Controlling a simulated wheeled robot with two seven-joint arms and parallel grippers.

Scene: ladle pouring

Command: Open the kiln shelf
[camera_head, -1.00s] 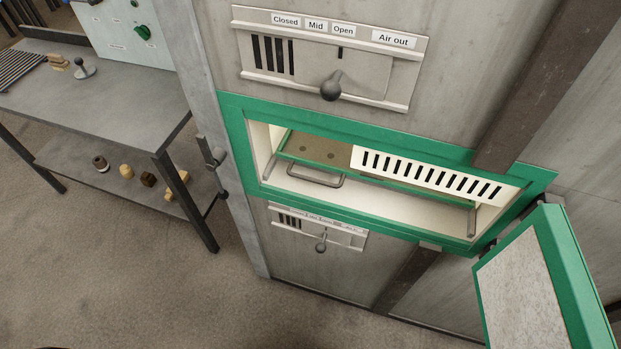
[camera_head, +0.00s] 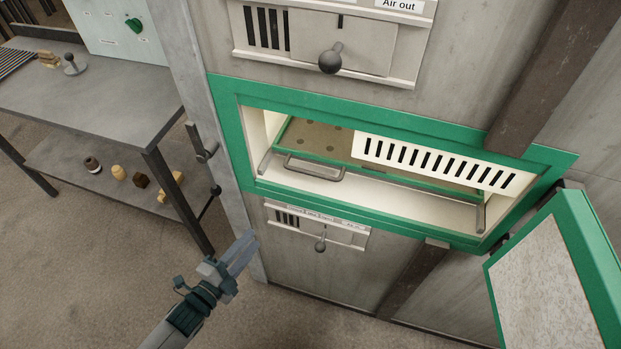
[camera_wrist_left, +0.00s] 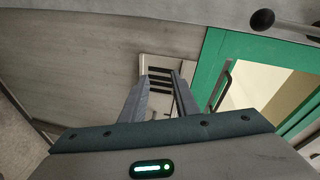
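The kiln shelf (camera_head: 318,137) is a tan plate with round holes and a green edge, inside the lit kiln opening in the head view. A grey U-shaped handle (camera_head: 316,172) is at its front left. My left gripper (camera_head: 243,250) is at lower left in the head view, below and left of the handle and clear of the kiln. In the left wrist view its two fingers (camera_wrist_left: 160,98) are apart with nothing between them. My right gripper is not in view.
The green-edged kiln door (camera_head: 547,270) stands open at lower right. A slotted white panel (camera_head: 435,163) covers part of the opening. Vent sliders with knobs are above (camera_head: 330,60) and below (camera_head: 320,245). A metal table (camera_head: 85,95) stands at left.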

